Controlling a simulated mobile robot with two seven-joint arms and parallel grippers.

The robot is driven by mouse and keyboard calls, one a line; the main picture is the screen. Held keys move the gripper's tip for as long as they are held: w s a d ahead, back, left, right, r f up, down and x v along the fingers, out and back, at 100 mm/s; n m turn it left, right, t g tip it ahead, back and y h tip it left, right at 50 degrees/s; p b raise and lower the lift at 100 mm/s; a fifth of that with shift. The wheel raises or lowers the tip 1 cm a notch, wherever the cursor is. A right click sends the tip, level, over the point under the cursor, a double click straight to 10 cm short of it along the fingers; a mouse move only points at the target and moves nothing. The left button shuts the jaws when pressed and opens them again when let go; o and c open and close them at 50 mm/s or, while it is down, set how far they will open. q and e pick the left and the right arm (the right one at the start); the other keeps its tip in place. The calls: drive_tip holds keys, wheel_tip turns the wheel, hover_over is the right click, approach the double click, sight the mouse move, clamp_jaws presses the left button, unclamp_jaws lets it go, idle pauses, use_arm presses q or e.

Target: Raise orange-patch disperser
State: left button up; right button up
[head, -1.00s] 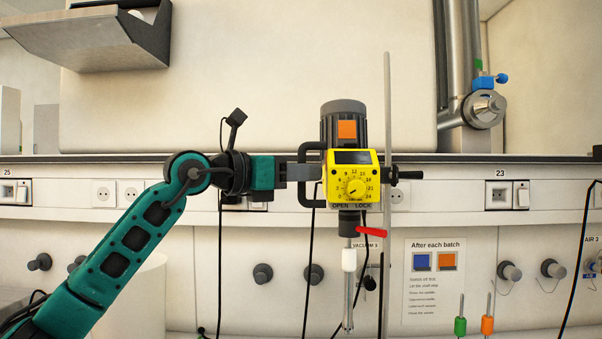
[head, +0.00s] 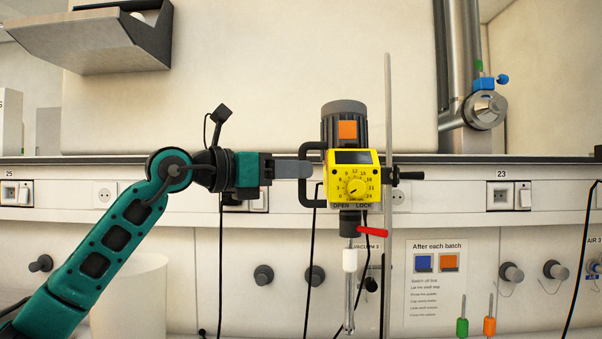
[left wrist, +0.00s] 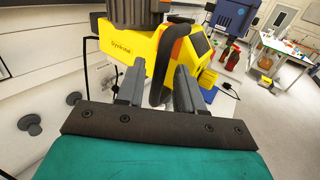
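The orange-patch disperser (head: 342,188) has a yellow body with a dial, a grey motor with an orange patch and a black side handle (head: 303,190). It hangs upright on a metal rod (head: 387,120), its shaft pointing down. A red lever (head: 373,232) below the OPEN and LOCK labels points right. My left gripper (head: 308,170) is at the handle's left side. In the left wrist view, the open fingers (left wrist: 156,82) stand on either side of the black handle (left wrist: 165,65), with gaps showing. My right gripper is out of view.
A notice (head: 436,280) hangs on the panel at right. Green (head: 462,326) and orange (head: 489,325) handled tools stand at lower right. The left wrist view shows a blue device (left wrist: 235,15) beyond the disperser. Cables hang behind it.

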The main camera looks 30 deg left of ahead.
use_arm(q)
drive_tip(key=b+v, duration=0.3)
drive_tip(key=v, duration=0.7)
drive_tip(key=shift+s+a, duration=0.15)
